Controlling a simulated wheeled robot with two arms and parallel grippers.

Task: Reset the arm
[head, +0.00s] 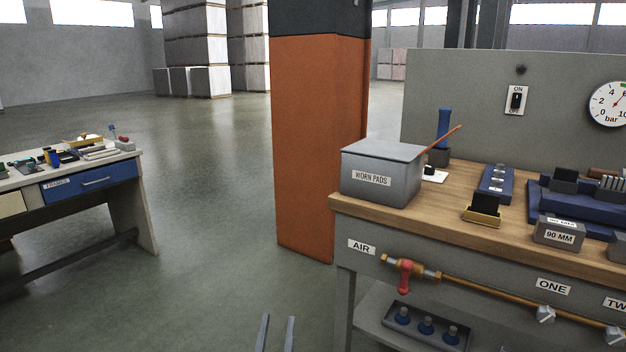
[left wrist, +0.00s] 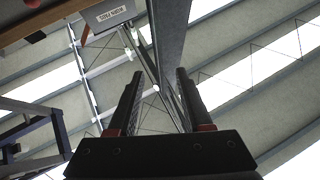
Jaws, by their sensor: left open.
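My left gripper (head: 276,333) shows at the bottom edge of the head view as two thin grey fingers, apart and pointing up. In the left wrist view the left gripper (left wrist: 156,100) has its two dark fingers spread with nothing between them. That view looks up toward the ceiling. The left gripper is in front of the workbench's left end and touches nothing that I can see. The rest of the left arm is hidden below the head view. My right gripper is in neither view.
A workbench (head: 345,206) stands at the right, with a grey WORN PADS box (head: 380,178) at its left corner. A red-handled air valve (head: 405,275) is on its front. An orange pillar (head: 318,150) stands behind. A second table (head: 140,180) is at left. Open floor (head: 205,240) lies between.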

